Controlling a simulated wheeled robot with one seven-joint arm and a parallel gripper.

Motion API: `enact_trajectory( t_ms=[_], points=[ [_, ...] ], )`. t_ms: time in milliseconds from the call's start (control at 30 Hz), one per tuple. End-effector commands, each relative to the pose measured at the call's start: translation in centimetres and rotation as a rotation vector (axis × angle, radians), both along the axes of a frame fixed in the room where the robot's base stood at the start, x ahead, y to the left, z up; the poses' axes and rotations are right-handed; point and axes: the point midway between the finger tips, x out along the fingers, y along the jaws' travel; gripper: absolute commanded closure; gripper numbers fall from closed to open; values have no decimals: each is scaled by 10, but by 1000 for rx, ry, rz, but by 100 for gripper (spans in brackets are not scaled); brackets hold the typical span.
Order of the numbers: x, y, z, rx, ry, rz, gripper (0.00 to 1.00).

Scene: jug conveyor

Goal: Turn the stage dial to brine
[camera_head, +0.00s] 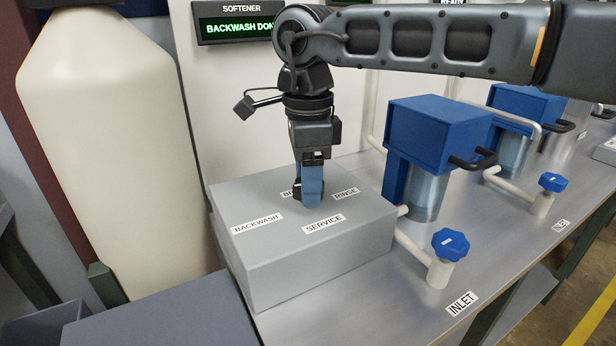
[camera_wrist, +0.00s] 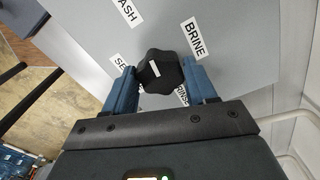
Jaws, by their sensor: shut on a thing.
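The black lobed stage dial (camera_wrist: 164,74) is on top of the grey softener box (camera_head: 300,258). My gripper (camera_head: 309,200) points down over the box, its blue fingers shut on opposite sides of the dial. In the wrist view my gripper (camera_wrist: 161,86) has the dial between its fingers. A short white mark shows on the dial's left part; I cannot tell exactly which label it points to. The BRINE label (camera_wrist: 194,39) is at the upper right there, with part of BACKWASH (camera_wrist: 128,12) at the upper left. The fingers partly hide SERVICE and RINSE. In the head view the fingers hide most of the dial and of BRINE.
The SOFTENER display (camera_head: 236,28) reads "BACKWASH DON", its end hidden by my arm. A large cream tank (camera_head: 105,160) stands left of the box. Blue-topped units (camera_head: 435,130) and blue INLET valve knobs (camera_head: 450,243) stand to the right on the metal bench.

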Motion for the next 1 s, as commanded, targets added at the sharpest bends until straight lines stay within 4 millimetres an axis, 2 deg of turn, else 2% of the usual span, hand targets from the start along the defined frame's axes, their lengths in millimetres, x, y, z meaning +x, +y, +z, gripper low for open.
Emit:
enact_trajectory(
  t_ms=[1000],
  points=[
    [1,-1,1,-1,-2,-947,74]
  ],
)
